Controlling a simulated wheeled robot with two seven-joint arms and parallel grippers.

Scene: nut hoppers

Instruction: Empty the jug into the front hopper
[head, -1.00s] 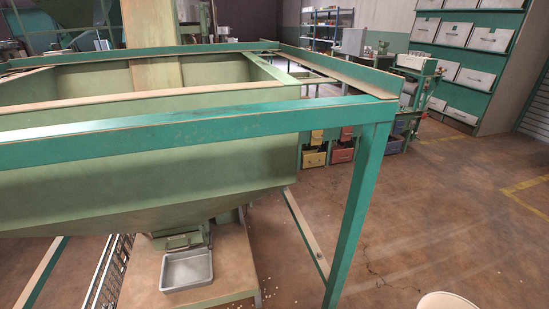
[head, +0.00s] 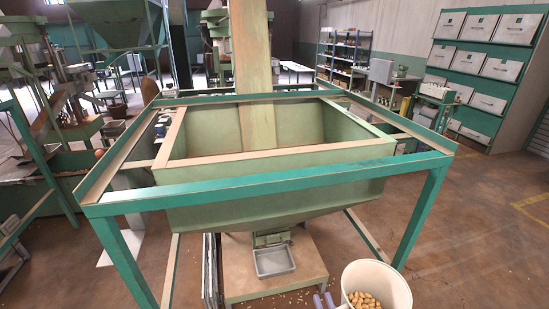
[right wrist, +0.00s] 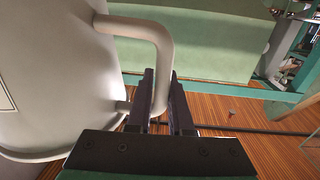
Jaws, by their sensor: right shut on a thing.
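The jug (head: 378,279) is cream-white and shows at the lower right of the head view, with several tan nuts (head: 364,300) inside. It looks roughly upright. My right gripper (head: 324,301) is at its left side. In the right wrist view the jug (right wrist: 60,75) fills the left, and my right gripper (right wrist: 165,95) is shut on its handle (right wrist: 150,30). The front hopper (head: 270,208) is a green open-topped bin inside a teal frame (head: 270,192), ahead and left of the jug. The jug is outside the frame, nearer to me. My left gripper is not in view.
A teal frame post (head: 420,215) stands just right of the jug. A grey metal tray (head: 274,262) sits on a low platform (head: 300,280) under the hopper outlet. Another green hopper (head: 118,22) stands at the back left. Open floor lies at the right.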

